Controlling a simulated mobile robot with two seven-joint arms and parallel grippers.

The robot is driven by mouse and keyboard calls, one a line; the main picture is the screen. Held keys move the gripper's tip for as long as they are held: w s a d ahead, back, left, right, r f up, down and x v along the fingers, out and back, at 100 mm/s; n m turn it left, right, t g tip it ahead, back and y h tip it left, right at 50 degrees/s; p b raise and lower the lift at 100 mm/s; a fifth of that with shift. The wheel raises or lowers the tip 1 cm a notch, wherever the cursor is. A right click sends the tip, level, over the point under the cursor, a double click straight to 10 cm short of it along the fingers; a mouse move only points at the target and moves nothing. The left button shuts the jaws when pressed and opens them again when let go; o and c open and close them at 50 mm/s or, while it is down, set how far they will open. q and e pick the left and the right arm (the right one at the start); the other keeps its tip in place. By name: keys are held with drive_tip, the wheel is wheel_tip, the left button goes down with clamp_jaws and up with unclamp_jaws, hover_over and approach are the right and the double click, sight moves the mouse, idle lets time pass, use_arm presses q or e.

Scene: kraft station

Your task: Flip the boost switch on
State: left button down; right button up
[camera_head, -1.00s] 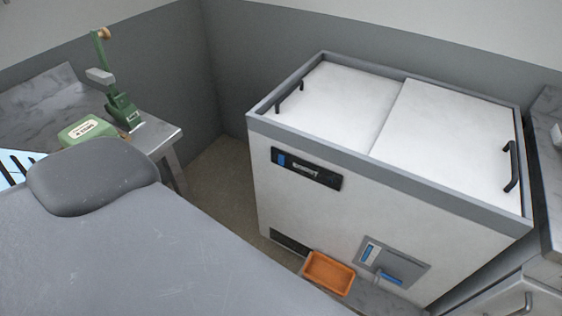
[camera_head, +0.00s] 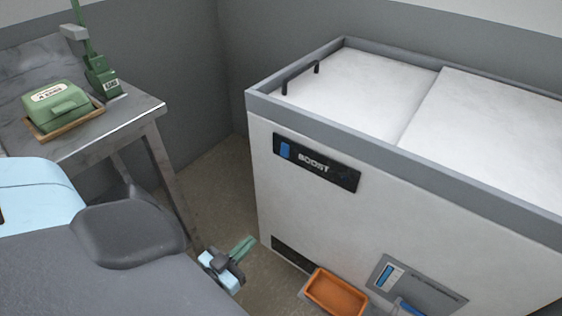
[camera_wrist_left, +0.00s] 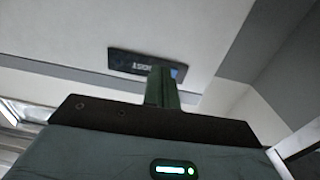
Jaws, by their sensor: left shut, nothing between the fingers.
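The boost switch is a blue rocker (camera_head: 285,151) at the left end of a dark panel (camera_head: 316,163) lettered BOOST, high on the front of a white chest freezer (camera_head: 400,200). My left gripper (camera_head: 243,247) is shut and empty, low in front of the freezer's left side, below the panel and apart from it. In the left wrist view my shut green fingers (camera_wrist_left: 162,88) point up toward the dark panel (camera_wrist_left: 130,62), and their tips overlap its lower edge in the picture. The blue rocker shows beside the tips there (camera_wrist_left: 178,72). My right gripper is not in view.
An orange tray (camera_head: 336,292) sits low at the freezer's front, next to a grey panel (camera_head: 415,285) with blue parts. A metal table (camera_head: 130,115) at the left bears a green box (camera_head: 62,104) and a green stand (camera_head: 103,78). Open floor lies between table and freezer.

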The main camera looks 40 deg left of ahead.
use_arm(q)
drive_tip(key=w+a+r+t+y+b, duration=0.1)
drive_tip(key=w+a+r+t+b, duration=0.3)
drive_tip(key=w+a+t+b, duration=0.2)
drive_tip(key=shift+w+a+r+n+t+b, duration=0.15)
drive_tip(key=shift+w+r+n+t+b, duration=0.2)
drive_tip(key=shift+w+b, duration=0.35)
approach(284, 150)
wheel_tip(284, 150, up, 4)
drive_tip(key=w, duration=0.3)
drive_tip(key=shift+w+a+f, duration=0.15)
drive_tip(key=shift+w+f, duration=0.25)
drive_tip(key=shift+w+b, duration=0.3)
drive_tip(key=shift+w, duration=0.1)
